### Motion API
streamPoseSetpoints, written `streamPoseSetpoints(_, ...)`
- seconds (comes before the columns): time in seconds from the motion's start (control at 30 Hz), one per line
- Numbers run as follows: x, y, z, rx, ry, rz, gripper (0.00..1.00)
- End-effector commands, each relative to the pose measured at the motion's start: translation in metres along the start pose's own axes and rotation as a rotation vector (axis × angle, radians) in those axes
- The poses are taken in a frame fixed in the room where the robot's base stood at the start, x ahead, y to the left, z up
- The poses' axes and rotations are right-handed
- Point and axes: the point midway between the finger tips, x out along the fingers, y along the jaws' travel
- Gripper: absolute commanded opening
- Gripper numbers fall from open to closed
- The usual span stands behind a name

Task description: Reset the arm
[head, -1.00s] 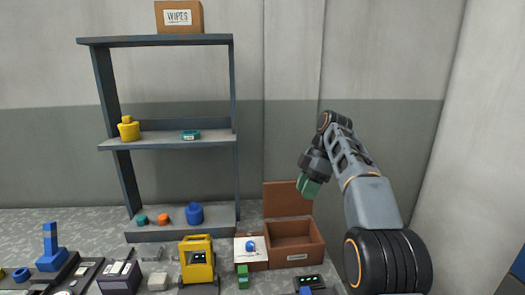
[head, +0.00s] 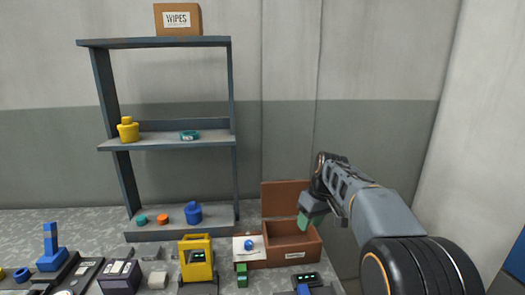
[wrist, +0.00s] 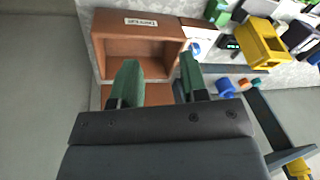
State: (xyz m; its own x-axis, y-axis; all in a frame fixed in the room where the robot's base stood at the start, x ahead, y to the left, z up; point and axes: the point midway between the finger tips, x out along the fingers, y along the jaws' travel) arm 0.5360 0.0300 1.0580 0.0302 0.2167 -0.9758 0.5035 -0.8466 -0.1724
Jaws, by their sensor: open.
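My gripper (head: 308,219) has green fingertips and hangs over the right part of the brown open box (head: 277,257) in the head view. In the wrist view my gripper (wrist: 160,80) shows two green fingers spread apart with nothing between them. The same brown box (wrist: 180,58) lies beyond the fingers there, its inside looking empty. My forearm slopes down from the gripper to the right in the head view.
A grey shelf (head: 165,144) stands at the left, holding a yellow container (head: 128,130), a teal item (head: 189,135) and a blue container (head: 193,213). A yellow machine (head: 196,260) and a small green block (head: 241,274) are on the counter. The wall right of the box is bare.

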Motion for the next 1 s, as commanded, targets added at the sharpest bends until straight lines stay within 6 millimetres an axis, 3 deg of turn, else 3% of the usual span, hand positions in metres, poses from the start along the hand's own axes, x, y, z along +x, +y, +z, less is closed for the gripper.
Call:
streamPoseSetpoints(0.23,0.019,-0.03,0.097,0.393,0.062,0.16,0.4)
streamPoseSetpoints(0.4,0.034,-0.057,0.166,0.507,0.12,0.23,0.4)
streamPoseSetpoints(0.5,0.039,-0.071,0.196,0.503,0.139,0.253,0.4)
streamPoseSetpoints(0.67,0.036,-0.085,0.22,0.487,0.165,0.268,0.4)
streamPoseSetpoints(0.8,0.023,-0.087,0.22,0.478,0.211,0.278,0.4)
streamPoseSetpoints(1.0,0.019,-0.088,0.219,0.475,0.221,0.28,0.4)
